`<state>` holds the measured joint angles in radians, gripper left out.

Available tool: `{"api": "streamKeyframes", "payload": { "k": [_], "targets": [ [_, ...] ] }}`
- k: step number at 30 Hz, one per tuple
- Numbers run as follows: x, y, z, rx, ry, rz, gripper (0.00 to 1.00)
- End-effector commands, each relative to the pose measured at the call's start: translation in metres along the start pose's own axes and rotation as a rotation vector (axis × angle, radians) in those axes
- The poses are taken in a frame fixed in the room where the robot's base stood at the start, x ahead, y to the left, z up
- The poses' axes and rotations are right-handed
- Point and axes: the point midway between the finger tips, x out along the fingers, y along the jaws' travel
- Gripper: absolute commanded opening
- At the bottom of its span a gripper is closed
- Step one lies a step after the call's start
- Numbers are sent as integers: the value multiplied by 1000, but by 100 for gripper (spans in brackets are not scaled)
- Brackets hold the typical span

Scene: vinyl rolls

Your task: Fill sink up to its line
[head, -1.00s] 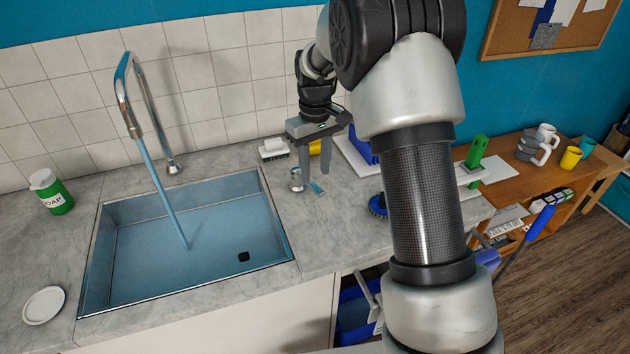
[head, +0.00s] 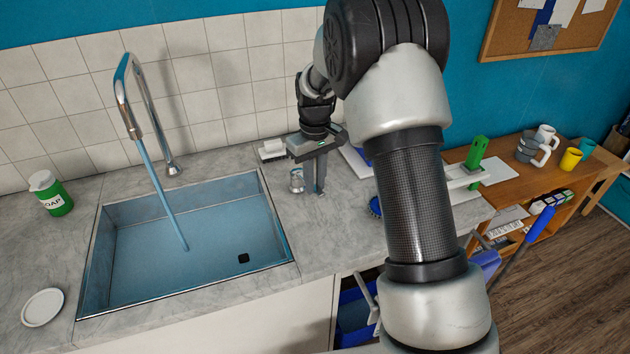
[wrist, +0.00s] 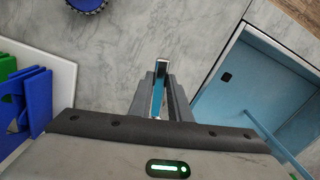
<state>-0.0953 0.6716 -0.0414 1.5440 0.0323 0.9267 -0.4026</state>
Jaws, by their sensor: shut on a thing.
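The sink (head: 104,238) is a blue basin with a metal rim, set in the counter; it also shows in the wrist view (wrist: 243,78). A stream of water (head: 163,197) runs from the tall chrome faucet (head: 122,85) into it. I cannot clearly make out a water surface or a fill line. A small silver tap valve (head: 296,180) stands on the counter right of the sink. Its lever with a blue strip (wrist: 160,75) lies between the fingers of my gripper (head: 319,188), which is shut on it. The fingers hide part of the lever.
A green soap bottle (head: 50,193) and a white dish (head: 43,307) are left of the sink. A white brush (head: 272,149) lies behind the valve. A round blue brush (head: 375,206) and a white board (wrist: 55,75) with blue and green pieces are to the right.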

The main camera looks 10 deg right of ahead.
Motion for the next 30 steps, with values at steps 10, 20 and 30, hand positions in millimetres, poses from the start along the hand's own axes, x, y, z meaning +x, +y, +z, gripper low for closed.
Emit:
{"api": "streamKeyframes", "payload": {
  "k": [10, 20, 30],
  "targets": [
    [0, -20, -2, 212, 0, 0, 0],
    [0, -24, -4, 269, 1, -1, 0],
    [0, -24, -3, 266, 0, 0, 36]
  ]
}}
